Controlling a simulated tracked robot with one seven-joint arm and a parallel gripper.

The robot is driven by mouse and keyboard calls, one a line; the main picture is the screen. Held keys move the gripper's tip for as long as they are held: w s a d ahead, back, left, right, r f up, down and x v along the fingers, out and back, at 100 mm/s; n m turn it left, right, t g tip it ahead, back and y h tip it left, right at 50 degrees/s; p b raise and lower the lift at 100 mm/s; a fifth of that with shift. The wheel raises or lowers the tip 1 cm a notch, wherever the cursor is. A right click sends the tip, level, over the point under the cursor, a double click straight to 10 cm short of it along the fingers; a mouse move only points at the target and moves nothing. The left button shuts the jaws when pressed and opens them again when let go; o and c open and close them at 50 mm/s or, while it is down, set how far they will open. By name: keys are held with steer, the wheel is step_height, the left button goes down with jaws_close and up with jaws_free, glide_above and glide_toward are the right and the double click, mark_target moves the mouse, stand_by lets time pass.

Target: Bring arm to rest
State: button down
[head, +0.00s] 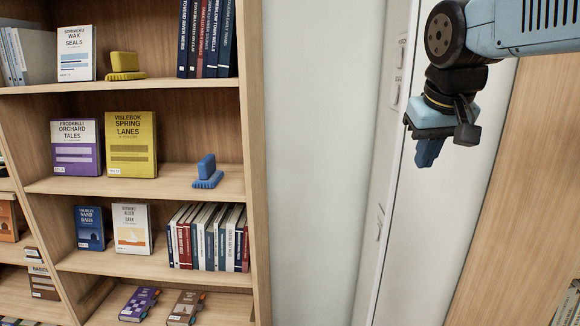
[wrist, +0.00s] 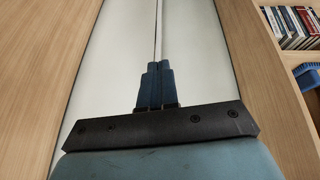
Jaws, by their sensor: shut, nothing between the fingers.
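My arm reaches in from the top right of the head view. My gripper (head: 428,153) hangs at its end, pointing down, in front of the pale wall panels and to the right of the bookshelf. In the wrist view my gripper (wrist: 157,72) shows its two blue fingers together, shut, with nothing held. No object touches it in either view.
A wooden bookshelf (head: 256,130) fills the left side, holding several books, a yellow bookend (head: 125,66) and a blue bookend (head: 207,172). A wooden panel (head: 520,170) stands at the right. The space around my gripper is clear.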

steer(key=s+f+y, duration=0.1)
steer(key=s+f, duration=0.6)
steer(key=f, duration=0.2)
steer(key=shift+f, duration=0.35)
